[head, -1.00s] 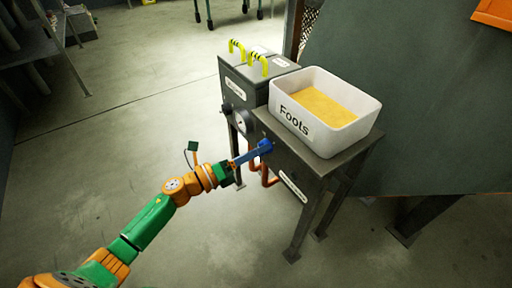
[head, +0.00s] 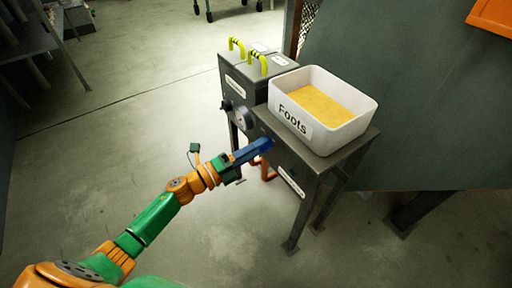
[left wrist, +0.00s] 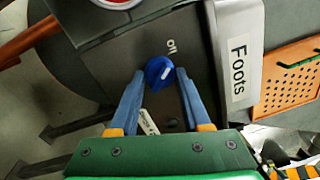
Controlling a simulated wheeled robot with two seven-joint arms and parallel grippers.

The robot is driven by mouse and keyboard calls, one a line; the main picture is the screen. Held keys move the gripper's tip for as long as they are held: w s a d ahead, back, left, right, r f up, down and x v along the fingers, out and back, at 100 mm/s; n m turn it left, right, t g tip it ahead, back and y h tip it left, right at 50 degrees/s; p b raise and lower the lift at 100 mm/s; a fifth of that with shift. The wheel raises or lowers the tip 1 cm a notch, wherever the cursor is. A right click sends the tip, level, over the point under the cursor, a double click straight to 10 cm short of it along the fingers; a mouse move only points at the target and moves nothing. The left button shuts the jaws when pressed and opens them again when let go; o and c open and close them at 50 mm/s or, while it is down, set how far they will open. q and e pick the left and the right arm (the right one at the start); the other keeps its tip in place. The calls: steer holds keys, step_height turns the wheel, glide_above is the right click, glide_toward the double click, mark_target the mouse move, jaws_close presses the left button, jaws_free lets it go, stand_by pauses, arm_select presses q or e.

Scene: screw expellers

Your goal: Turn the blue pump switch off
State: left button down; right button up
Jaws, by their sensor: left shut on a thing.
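The blue pump switch (left wrist: 160,71) is a round knob with a white mark, on the dark grey front panel of the pump box. The word "on" (left wrist: 172,46) is printed beside it. My left gripper (left wrist: 160,74) has its two blue fingers on either side of the switch and is shut on it. In the head view my left gripper (head: 262,146) reaches the front panel of the box (head: 280,158), and its fingers largely hide the switch there. My right gripper is not in view.
A white "Foots" tub (head: 345,128) with yellow contents stands on the box. Two yellow handles (head: 258,66) are behind.

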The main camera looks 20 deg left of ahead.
arm_select(q)
steer(key=shift+c, duration=1.8)
jaws_free()
steer(key=v, duration=0.7)
steer(key=shift+p, duration=0.45)
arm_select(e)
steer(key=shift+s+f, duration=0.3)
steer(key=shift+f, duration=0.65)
